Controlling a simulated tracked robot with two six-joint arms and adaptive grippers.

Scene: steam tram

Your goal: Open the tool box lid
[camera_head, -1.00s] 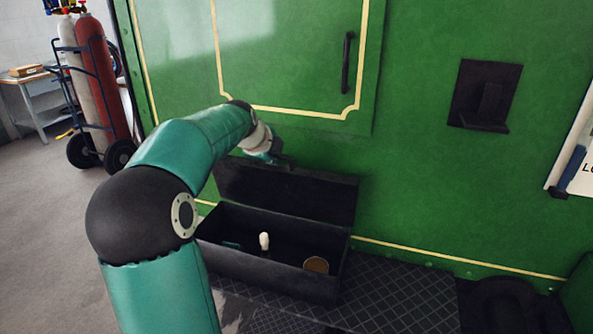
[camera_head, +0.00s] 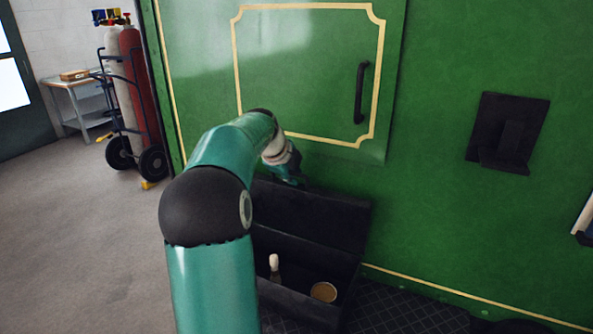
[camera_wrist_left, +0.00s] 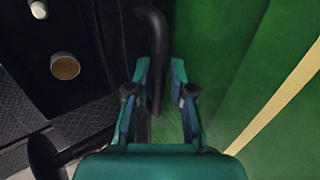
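The black tool box (camera_head: 345,296) stands against the green wall, its lid (camera_head: 325,216) raised and leaning back towards the wall. Inside are a white-topped item (camera_head: 274,262) and a round tan-topped item (camera_head: 323,292); both also show in the left wrist view. My left gripper (camera_head: 292,178) is at the lid's upper edge, partly hidden by its own wrist. In the left wrist view its two fingers (camera_wrist_left: 160,80) are apart. A dark curved handle (camera_wrist_left: 157,45) shows between them; I cannot tell whether they touch it. My right gripper is out of view.
A green panel with a black handle (camera_head: 361,92) is above the box. A black bracket (camera_head: 507,132) sits on the wall at right. A gas-bottle trolley (camera_head: 130,90) and a small table (camera_head: 84,101) are at back left, beyond open floor (camera_head: 80,240).

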